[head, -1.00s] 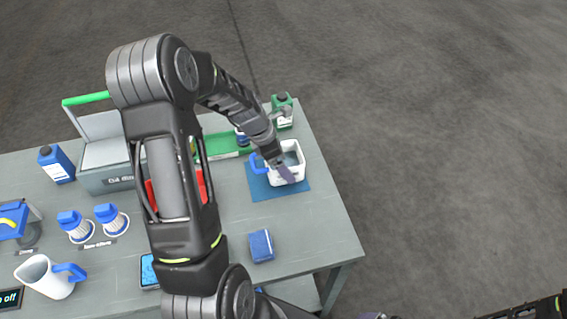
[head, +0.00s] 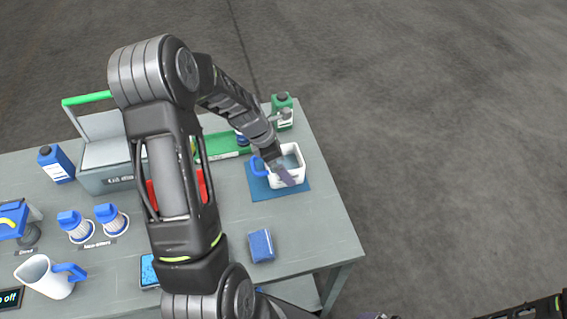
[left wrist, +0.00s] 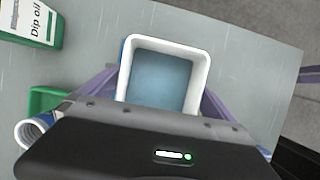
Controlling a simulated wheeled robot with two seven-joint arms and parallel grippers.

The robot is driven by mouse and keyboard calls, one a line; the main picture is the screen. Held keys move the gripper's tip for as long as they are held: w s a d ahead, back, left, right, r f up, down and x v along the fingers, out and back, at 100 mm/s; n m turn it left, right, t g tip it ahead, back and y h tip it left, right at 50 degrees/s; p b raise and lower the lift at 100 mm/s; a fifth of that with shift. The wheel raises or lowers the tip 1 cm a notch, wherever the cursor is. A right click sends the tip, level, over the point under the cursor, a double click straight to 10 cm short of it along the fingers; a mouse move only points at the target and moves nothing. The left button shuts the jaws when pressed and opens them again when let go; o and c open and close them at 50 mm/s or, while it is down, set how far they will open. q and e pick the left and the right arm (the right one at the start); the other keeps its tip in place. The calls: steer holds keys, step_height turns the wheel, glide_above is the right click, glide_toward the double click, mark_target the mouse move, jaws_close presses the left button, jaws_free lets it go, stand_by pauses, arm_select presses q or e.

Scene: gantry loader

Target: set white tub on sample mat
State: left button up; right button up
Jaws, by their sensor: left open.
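The white tub (head: 298,160), with a blue handle on its left side, stands upright on the blue sample mat (head: 262,190) at the table's right end. In the left wrist view the tub (left wrist: 203,60) shows its white rim and an open, bluish inside. My left gripper (head: 286,174) is open at the tub's near side. In the left wrist view its purple fingers lie on either side of the tub. I cannot tell whether they touch it. My right gripper cannot be made out; only dark arm parts show at the bottom right.
A green bottle (head: 283,112) stands behind the tub, and a green tray (head: 222,146) lies to its left. A blue sponge-like block (head: 261,245) lies nearer. A grey bin (head: 105,165), filters and a white jug (head: 48,277) fill the left side. The table's right edge is close to the mat.

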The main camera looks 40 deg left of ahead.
arm_select(q)
steer(key=v, duration=1.1)
steer(key=shift+s+a+r, duration=0.1)
steer(key=shift+s+r, duration=0.05)
steer(key=shift+r, duration=0.15)
